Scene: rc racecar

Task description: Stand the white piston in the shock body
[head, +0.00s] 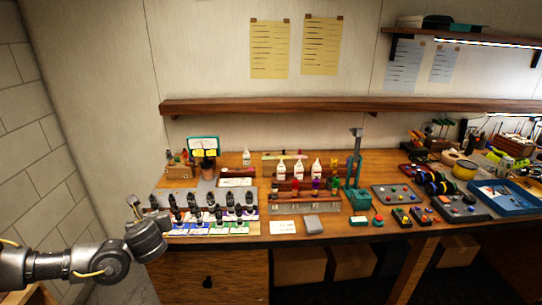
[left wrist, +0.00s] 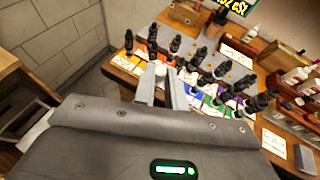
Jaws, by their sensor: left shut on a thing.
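My left gripper (head: 134,204) is at the left end of the bench in the head view, beside the black shock parts. In the left wrist view its two grey fingers (left wrist: 167,72) are shut on a small white thing at their tips, which looks like the white piston (left wrist: 160,68). The fingers hide part of it. I cannot tell which body is meant. My right gripper is not in view.
White bottles (head: 299,170) and a rack (head: 305,203) of coloured-topped items stand right of the mat. A green press (head: 354,170) stands further right. A white card (head: 283,227) and a grey block (head: 313,225) lie near the front edge. A shelf (head: 330,106) runs above.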

